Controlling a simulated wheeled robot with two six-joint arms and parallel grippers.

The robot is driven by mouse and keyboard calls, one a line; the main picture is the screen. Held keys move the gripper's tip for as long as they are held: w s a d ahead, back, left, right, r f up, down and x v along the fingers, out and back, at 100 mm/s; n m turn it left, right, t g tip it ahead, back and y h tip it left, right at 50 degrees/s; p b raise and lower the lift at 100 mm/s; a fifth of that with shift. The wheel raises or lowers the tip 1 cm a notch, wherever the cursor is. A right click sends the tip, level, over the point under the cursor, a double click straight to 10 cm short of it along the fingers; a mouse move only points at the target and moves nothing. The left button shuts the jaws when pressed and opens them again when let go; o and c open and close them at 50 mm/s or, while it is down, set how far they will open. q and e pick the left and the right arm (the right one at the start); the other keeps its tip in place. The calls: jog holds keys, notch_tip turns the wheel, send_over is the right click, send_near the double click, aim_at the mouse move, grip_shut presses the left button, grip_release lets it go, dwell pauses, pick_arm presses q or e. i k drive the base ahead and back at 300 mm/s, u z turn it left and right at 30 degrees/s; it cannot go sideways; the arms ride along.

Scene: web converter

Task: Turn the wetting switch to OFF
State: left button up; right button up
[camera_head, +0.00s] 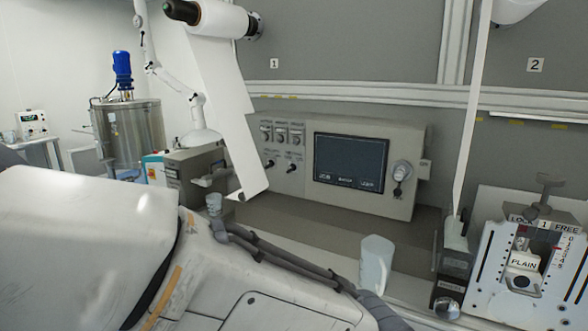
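A beige control panel (292,205) stands on the bench in the middle of the view. At its left are a row of three small switches (281,134) and two dark knobs (280,166) below them. Their labels are too small to read, so I cannot tell which is the wetting switch or how it is set. A dark screen (351,162) fills the panel's middle, and a round knob (402,169) is at its right. Neither of my grippers shows. A large white arm link of mine fills the lower left.
A white web strip (232,135) hangs from a roll (215,18) just left of the switches. A white jug (376,262) stands in front of the panel. A slotted plate (534,266) marked LOCK and FREE is at right. A steel tank (128,140) stands behind left.

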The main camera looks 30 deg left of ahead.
aim_at(292, 167)
jog(key=u, duration=0.5)
jog(key=k, duration=0.6)
jog(key=u, duration=0.95)
jog(key=i, duration=1.4)
jog(key=z, duration=1.1)
jog(key=i, duration=0.4)
jog(key=z, duration=0.3)
